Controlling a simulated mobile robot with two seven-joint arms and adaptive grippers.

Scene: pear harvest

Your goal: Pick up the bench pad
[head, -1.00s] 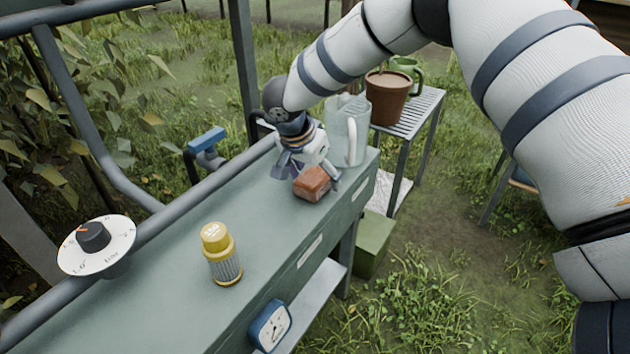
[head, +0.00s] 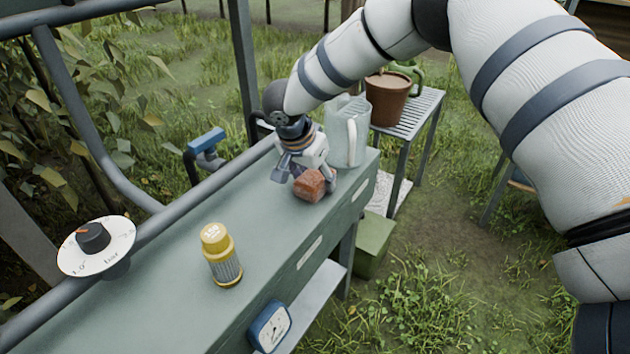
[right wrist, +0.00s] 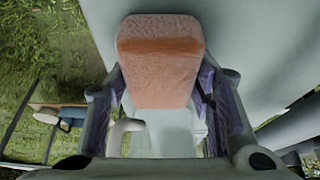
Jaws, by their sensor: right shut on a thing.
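The bench pad, a reddish-brown block (head: 309,185), is at the far end of the green-grey bench (head: 190,260). My right gripper (head: 307,182) is shut on it, with a finger on either side. In the right wrist view the pad (right wrist: 160,60) shows between the two fingers of the gripper (right wrist: 162,95). I cannot tell whether the pad touches the bench top. My left gripper is not in view.
A clear jug (head: 347,130) stands just behind my right gripper. A yellow-capped jar (head: 221,256) and a white dial (head: 97,246) are nearer. A slatted table (head: 412,118) with a brown pot (head: 386,100) stands beyond. The middle of the bench is clear.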

